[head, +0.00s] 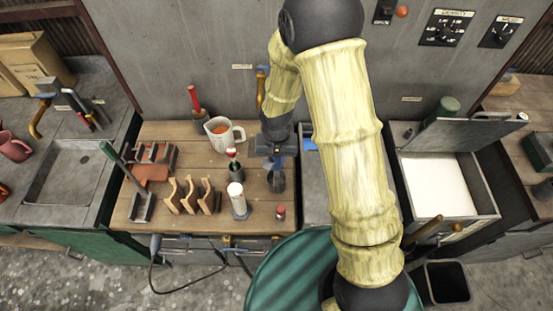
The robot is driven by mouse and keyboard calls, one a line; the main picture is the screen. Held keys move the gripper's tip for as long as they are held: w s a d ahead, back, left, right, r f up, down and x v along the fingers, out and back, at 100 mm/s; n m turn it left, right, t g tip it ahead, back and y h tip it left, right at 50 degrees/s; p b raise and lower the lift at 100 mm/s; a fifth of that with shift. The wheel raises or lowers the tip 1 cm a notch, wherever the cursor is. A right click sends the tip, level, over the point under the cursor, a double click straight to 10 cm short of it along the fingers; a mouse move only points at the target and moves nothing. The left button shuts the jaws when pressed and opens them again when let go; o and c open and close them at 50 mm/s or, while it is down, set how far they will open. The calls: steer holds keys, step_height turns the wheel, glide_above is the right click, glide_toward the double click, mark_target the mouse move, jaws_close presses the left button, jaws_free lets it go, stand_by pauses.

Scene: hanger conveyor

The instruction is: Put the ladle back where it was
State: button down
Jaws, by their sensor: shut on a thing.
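My gripper (277,152) points down over the right part of the wooden bench top (150,213). It is shut on what looks like the ladle, mostly hidden by the jaws. A dark, rounded end (276,182) shows just below the jaws, apparently the ladle's bowl. I cannot tell whether it touches the bench.
A grey measuring jug (222,134) with orange contents stands left of my gripper. A red-topped dark holder (235,169), a white cylinder (237,200) and a small red-topped item (280,211) stand close by. Several wooden pieces (187,194) stand further left. An open white-lined bin (438,185) is right.

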steer(key=shift+f, duration=0.55)
steer(key=shift+f, duration=0.2)
steer(key=c, duration=1.3)
jaws_free()
steer(key=shift+r, duration=0.1)
steer(key=shift+s+r+b, duration=0.15)
steer(key=shift+r+b, duration=1.8)
steer(key=shift+r, duration=4.15)
